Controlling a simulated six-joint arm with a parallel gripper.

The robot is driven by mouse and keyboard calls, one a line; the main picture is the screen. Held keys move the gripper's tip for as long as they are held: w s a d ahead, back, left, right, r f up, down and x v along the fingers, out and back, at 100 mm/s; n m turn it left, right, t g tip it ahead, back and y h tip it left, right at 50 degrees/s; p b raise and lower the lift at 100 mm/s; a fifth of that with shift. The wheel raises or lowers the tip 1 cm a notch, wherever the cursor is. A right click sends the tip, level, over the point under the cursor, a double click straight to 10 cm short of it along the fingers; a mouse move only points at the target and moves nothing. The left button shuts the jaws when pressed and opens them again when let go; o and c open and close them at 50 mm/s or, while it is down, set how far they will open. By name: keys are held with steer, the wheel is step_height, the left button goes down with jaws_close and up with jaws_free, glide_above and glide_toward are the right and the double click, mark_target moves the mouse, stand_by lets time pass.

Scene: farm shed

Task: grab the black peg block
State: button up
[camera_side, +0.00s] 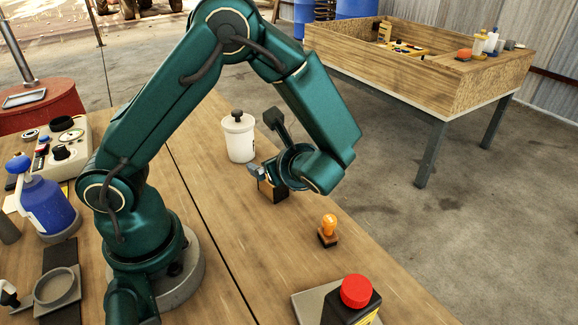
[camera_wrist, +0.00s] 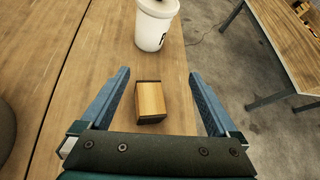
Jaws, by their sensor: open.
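A small block (camera_wrist: 151,101) with a tan, wood-like top and black ends lies on the wooden table between my fingers in the wrist view. In the side view a dark block (camera_side: 272,192) sits below my gripper, partly hidden by it; it looks like the same one. No peg shows on it, so I cannot tell for sure that it is the black peg block. My gripper (camera_wrist: 159,75) is open, one finger on each side of the block with a gap to both. In the side view my gripper (camera_side: 264,175) is low over the table.
A white lidded container (camera_side: 239,137) stands just beyond the block; it also shows in the wrist view (camera_wrist: 154,24). An orange-handled stamp (camera_side: 328,230) and a red button box (camera_side: 352,300) stand toward the front right. The table's right edge is close by.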

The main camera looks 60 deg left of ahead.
steer(key=f+m, duration=0.1)
steer(key=f, duration=0.1)
steer(key=d+f+m, duration=0.1)
steer(key=f, duration=0.1)
steer(key=shift+s+m+y, duration=0.3)
steer(key=shift+y, duration=0.1)
steer(key=shift+x, duration=2.5)
steer(key=shift+w, duration=0.1)
jaws_close()
